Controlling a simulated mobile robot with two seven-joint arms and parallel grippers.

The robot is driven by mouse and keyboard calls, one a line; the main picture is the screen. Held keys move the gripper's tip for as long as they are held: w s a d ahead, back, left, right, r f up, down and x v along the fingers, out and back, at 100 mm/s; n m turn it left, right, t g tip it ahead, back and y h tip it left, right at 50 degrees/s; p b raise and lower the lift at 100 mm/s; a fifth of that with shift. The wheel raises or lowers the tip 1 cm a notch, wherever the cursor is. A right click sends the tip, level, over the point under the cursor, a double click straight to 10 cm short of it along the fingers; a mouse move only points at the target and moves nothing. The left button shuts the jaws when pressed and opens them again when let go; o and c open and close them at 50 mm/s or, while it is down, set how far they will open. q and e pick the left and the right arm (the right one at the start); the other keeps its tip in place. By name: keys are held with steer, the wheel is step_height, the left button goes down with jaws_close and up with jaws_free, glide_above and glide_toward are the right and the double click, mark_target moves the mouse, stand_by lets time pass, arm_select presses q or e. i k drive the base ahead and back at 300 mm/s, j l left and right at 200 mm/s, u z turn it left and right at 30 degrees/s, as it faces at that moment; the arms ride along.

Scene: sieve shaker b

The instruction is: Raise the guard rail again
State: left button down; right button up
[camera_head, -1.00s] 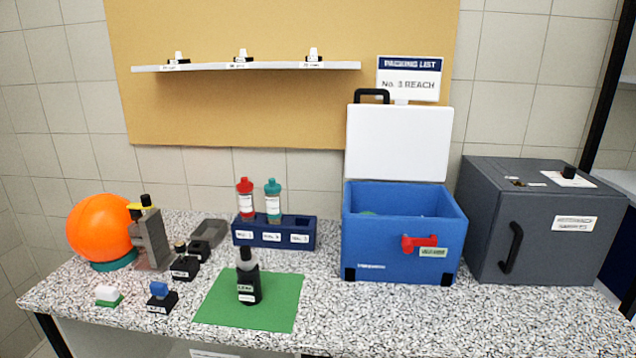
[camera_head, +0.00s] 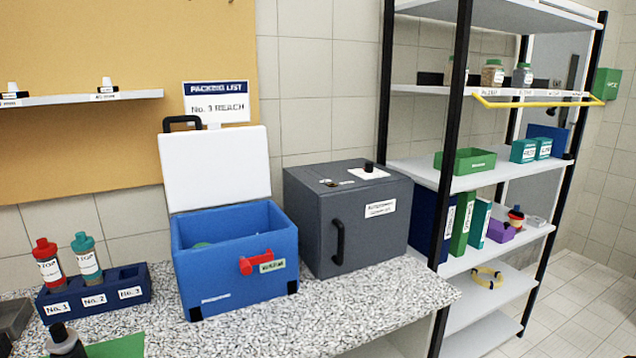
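The guard rail is a yellow bar (camera_head: 530,103) at the front of the shelf rack's upper shelf (camera_head: 425,89). It juts out in front of the shelf edge, at about the height of the labels there. Jars with green lids (camera_head: 492,73) stand behind it on that shelf. Neither of my grippers shows in the view.
The shelf rack (camera_head: 460,130) stands right of the counter (camera_head: 380,306), with black posts. A grey cabinet (camera_head: 345,215) and an open blue cooler box (camera_head: 235,255) stand on the counter. A green tray (camera_head: 465,161) is on the middle shelf. Tiled floor (camera_head: 590,305) is clear at the right.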

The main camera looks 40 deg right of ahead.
mark_target(551, 113)
steer(key=z, duration=2.15)
steer(key=i+z, duration=0.1)
steer(key=i+l+u, duration=0.35)
steer(key=i+l, duration=0.15)
steer(key=i+l+u, duration=0.15)
steer(key=l, duration=0.25)
steer(key=i+l+u, duration=0.35)
steer(key=l, duration=0.4)
steer(key=i+l+u, duration=0.15)
steer(key=l, duration=0.25)
steer(key=i, duration=0.1)
